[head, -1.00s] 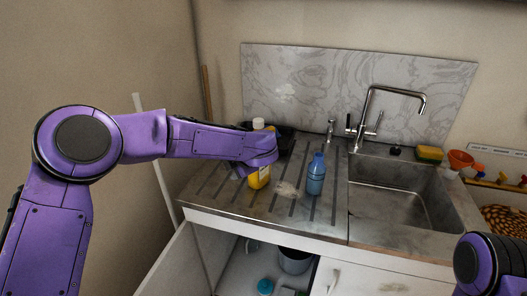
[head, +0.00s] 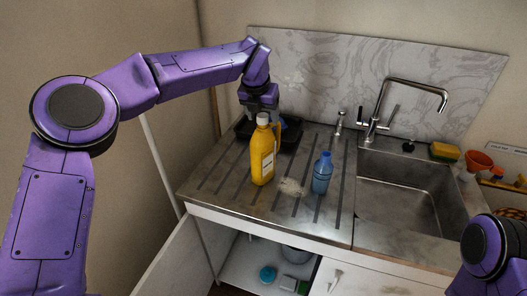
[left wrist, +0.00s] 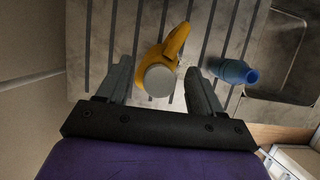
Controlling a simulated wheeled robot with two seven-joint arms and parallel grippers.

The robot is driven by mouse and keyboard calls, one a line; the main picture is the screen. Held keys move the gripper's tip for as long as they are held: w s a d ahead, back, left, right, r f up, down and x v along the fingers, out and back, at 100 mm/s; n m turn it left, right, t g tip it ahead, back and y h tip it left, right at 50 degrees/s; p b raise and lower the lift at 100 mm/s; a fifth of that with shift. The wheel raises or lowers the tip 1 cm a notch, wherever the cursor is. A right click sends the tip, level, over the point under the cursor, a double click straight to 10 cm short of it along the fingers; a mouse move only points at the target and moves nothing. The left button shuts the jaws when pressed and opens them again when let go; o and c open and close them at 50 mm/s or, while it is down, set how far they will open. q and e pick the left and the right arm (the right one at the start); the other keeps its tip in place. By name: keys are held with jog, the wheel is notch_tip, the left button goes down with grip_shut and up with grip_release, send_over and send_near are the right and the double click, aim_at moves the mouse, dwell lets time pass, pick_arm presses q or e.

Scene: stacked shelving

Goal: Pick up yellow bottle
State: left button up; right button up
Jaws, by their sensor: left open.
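The yellow bottle (head: 262,157) with a pale cap and a handle stands upright on the ribbed drainboard in the head view. My left gripper (head: 263,106) is raised just behind and above it, pointing down. In the left wrist view the yellow bottle (left wrist: 172,52) shows from above with its round cap between the two fingers of my left gripper (left wrist: 158,88). The fingers are open and apart from the cap. My right gripper is out of view; only part of my right arm shows at the lower right of the head view.
A blue bottle (head: 321,175) stands right of the yellow one; it is beside the right finger in the wrist view (left wrist: 234,71). A pale sponge-like item (head: 291,187) lies between them. A black tray (head: 290,134) is behind. The sink (head: 408,196) and tap are right.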

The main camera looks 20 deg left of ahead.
pick_arm(q)
jog(key=shift+w+f, duration=0.15)
jog(key=shift+f, duration=0.2)
grip_shut()
jog(key=shift+r, duration=0.1)
dwell(1.1)
